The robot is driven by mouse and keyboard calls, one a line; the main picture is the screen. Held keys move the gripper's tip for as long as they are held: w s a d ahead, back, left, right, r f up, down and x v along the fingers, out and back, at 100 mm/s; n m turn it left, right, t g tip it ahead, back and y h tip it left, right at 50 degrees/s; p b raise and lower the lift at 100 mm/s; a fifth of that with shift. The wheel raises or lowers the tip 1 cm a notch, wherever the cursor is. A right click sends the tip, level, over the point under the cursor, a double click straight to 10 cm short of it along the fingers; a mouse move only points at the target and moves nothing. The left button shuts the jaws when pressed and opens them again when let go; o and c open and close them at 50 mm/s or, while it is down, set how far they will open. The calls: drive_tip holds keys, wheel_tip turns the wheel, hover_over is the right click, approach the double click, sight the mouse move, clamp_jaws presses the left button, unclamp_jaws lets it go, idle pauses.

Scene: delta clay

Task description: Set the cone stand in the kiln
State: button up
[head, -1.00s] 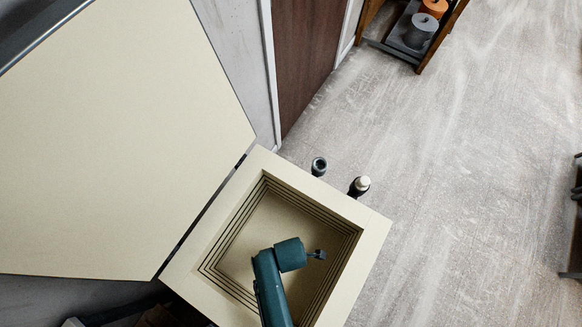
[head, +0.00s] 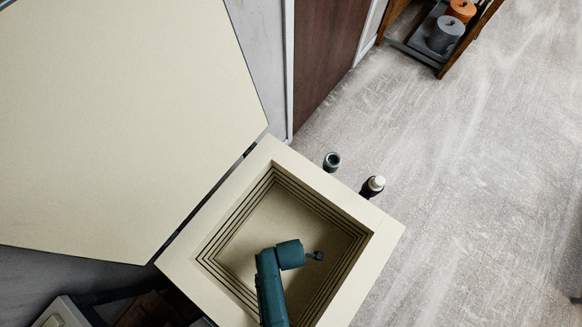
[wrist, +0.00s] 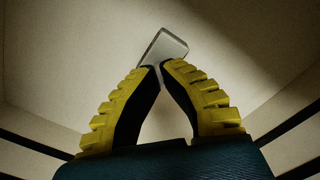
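The kiln (head: 352,206) stands open, its pale square chamber seen from above with stepped inner walls. My arm reaches down into the chamber, and the head view does not clearly show the fingers. In the wrist view my gripper (wrist: 160,67) has its yellow-ridged fingers brought together at the tips around the near end of a small grey block, which looks like the cone stand (wrist: 166,45). The block is tilted in the picture, with pale chamber surfaces behind it. I cannot tell whether it touches the kiln floor.
The large cream kiln lid (head: 110,120) is raised at the left. Two dark bottle-like things (head: 372,187) stand just beyond the kiln's back right edge. A wooden shelf (head: 440,40) with grey and orange pots is farther back. Open floor lies to the right.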

drive_tip(key=o, duration=0.4)
drive_tip(key=shift+o, duration=0.2)
drive_tip(key=shift+r, duration=0.1)
wheel_tip(320, 180, up, 12)
drive_tip(key=p, duration=0.5)
drive_tip(key=w+r+m+t+y, duration=0.1)
drive_tip(key=w+r+m+t, duration=0.85)
drive_tip(key=w+r, duration=1.55)
wheel_tip(320, 180, up, 20)
drive_tip(key=d+m+t, duration=0.3)
drive_tip(key=m+t, duration=0.1)
drive_tip(key=t, duration=0.1)
drive_tip(key=s+d+r+m+t, duration=0.1)
drive_tip(key=s+r+m+t, duration=0.1)
drive_tip(key=r, duration=0.5)
drive_tip(key=s+d+r+m+t+h, duration=0.1)
drive_tip(key=s+r+m+t, duration=0.1)
drive_tip(key=r, duration=0.6)
drive_tip(key=s+d+r+m+t, duration=0.1)
drive_tip(key=s+r+m+t, duration=0.2)
drive_tip(key=r, duration=0.5)
drive_tip(key=shift+s+d+r+t, duration=0.2)
drive_tip(key=shift+s+d+t, duration=0.1)
drive_tip(key=shift+t, duration=0.05)
